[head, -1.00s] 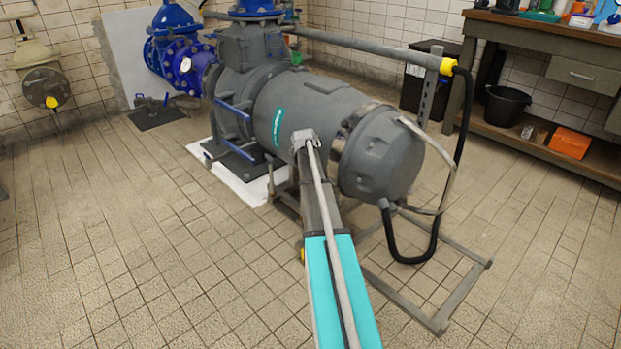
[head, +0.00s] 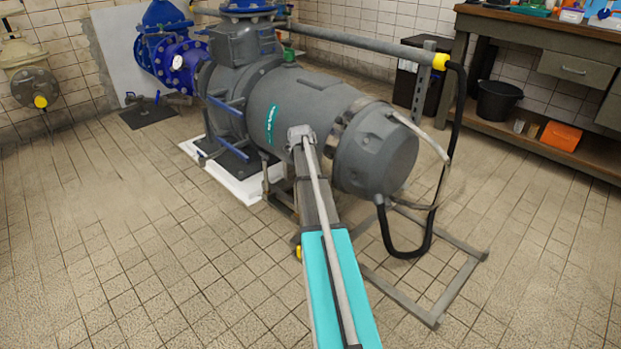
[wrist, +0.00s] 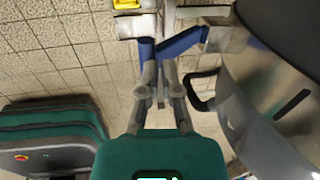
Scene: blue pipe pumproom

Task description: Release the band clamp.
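The band clamp (head: 346,130) is a metal band around the joint between the grey machine body (head: 300,100) and its round end cap (head: 376,152). In the wrist view, the band (wrist: 238,110) curves along the right side, and a blue lever (wrist: 182,43) stands at the top middle. My gripper (wrist: 160,68) points up toward the lever. Its two grey fingers lean together, with a narrow gap between the tips. The tips overlap the lever's lower edge in the picture; contact is unclear. In the head view the gripper and blue lever are hidden.
A black hose (head: 405,252) hangs from the end cap beside a low metal floor frame (head: 445,300). A grey pipe (head: 350,43) with a yellow joint runs behind the machine. A workbench (head: 535,30) stands right. Tiled floor at left is clear.

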